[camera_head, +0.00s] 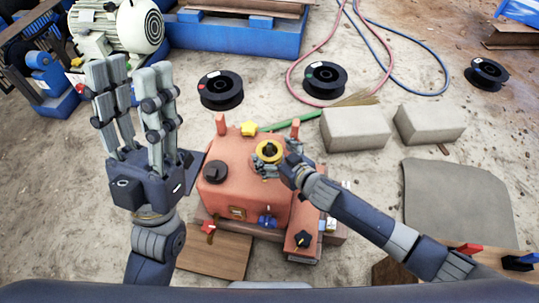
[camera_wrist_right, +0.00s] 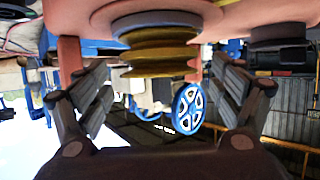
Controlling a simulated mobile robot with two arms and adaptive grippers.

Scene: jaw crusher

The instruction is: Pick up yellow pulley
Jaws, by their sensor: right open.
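The yellow pulley (camera_head: 268,151) sits on top of the red-orange machine (camera_head: 216,196), with a dark centre. My right gripper (camera_head: 272,166) reaches in from the right, beside the pulley at its near side. In the right wrist view the grooved yellow pulley (camera_wrist_right: 158,52) lies between and beyond the spread fingers of my right gripper (camera_wrist_right: 162,82). These fingers are open, and I see no grip on the pulley. My left gripper (camera_head: 132,68) points upward left of the machine, with its fingers apart and nothing between them.
A yellow star knob (camera_head: 248,128) and a black knob (camera_head: 215,172) are on the machine near the pulley. Red posts stand at its far corners. Black spools (camera_head: 220,90), concrete blocks (camera_head: 355,129) and hoses (camera_head: 441,72) lie behind and right on sandy ground.

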